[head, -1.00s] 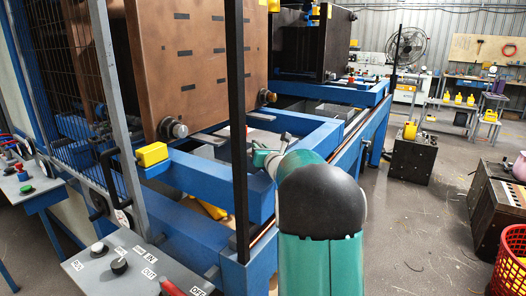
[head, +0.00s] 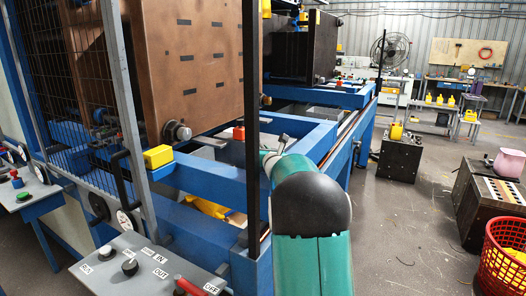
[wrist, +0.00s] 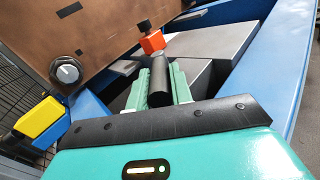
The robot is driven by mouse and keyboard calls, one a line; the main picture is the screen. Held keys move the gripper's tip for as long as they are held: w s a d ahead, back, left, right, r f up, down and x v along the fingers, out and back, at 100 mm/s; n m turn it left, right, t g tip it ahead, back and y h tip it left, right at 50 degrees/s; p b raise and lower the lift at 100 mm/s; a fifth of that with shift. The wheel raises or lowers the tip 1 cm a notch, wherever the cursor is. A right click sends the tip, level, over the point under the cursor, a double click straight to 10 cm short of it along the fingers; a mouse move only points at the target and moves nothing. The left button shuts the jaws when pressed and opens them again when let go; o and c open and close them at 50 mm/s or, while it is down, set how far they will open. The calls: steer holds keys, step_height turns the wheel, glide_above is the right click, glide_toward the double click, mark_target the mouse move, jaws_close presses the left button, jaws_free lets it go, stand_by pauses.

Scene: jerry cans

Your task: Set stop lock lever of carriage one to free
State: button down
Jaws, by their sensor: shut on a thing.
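The lever's black cylindrical handle (wrist: 160,82) stands between the two green fingers of my gripper (wrist: 159,88) in the wrist view. The fingers are shut on it, one on each side. An orange-red block (wrist: 152,42) sits just beyond the handle; it shows as a small red block (head: 239,133) on the carriage frame in the head view. I cannot read any free or locked marking.
A large brown mould (head: 190,65) stands left of my gripper, with a yellow block (head: 158,156) on the blue frame below. A black upright post (head: 252,130) and a grey control panel (head: 145,270) are close in front. Open floor lies right, before a red basket (head: 503,255).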

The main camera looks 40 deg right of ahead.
stand_by(0.4)
steer(key=c, duration=1.3)
jaws_free()
steer(key=shift+o, duration=0.2)
steer(key=shift+s, duration=0.15)
steer(key=v, duration=1.3)
steer(key=shift+s+a, duration=0.2)
steer(key=shift+s, duration=0.05)
